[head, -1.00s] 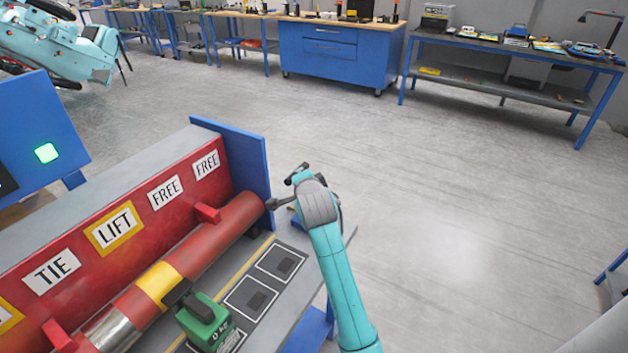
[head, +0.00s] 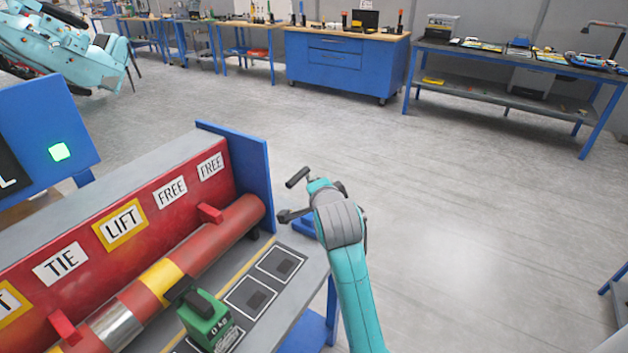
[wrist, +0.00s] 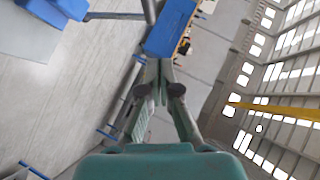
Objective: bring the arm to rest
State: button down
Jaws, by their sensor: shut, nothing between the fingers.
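My arm (head: 352,290) rises at the right of the bench in the head view, with its grey wrist joint beyond the bench's right end. My gripper (wrist: 159,75) shows in the wrist view with its fingers together and nothing between them. It is clear of the bench and touches nothing that I can see.
A bench with a red-and-yellow cylinder (head: 200,252) and a green 0 kg block (head: 206,318) stands left of my arm. Its blue end panel (head: 248,175) is close to the wrist. Open floor (head: 470,230) lies to the right; workbenches (head: 345,62) line the back.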

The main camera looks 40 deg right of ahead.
jog(key=s+a+f+n+t+y, duration=0.1)
jog(key=s+a+f+n+y, duration=0.1)
jog(key=s+a+f+n, duration=0.5)
jog(key=s+a+f+n+y, duration=0.25)
jog(key=s+a+f, duration=0.45)
jog(key=s+f, duration=0.5)
jog(key=s+a+n, duration=0.2)
jog(key=s+n, duration=0.1)
jog(key=s, duration=0.6)
jog(key=s+a+r+n+y, duration=0.1)
jog(key=s+a+n, duration=0.2)
jog(key=s, duration=0.6)
jog(key=s+a+r+n+t+y, duration=0.1)
jog(key=s+n, duration=0.3)
jog(key=s, duration=0.5)
jog(key=shift+s+a, duration=0.25)
jog(key=shift+a, duration=0.4)
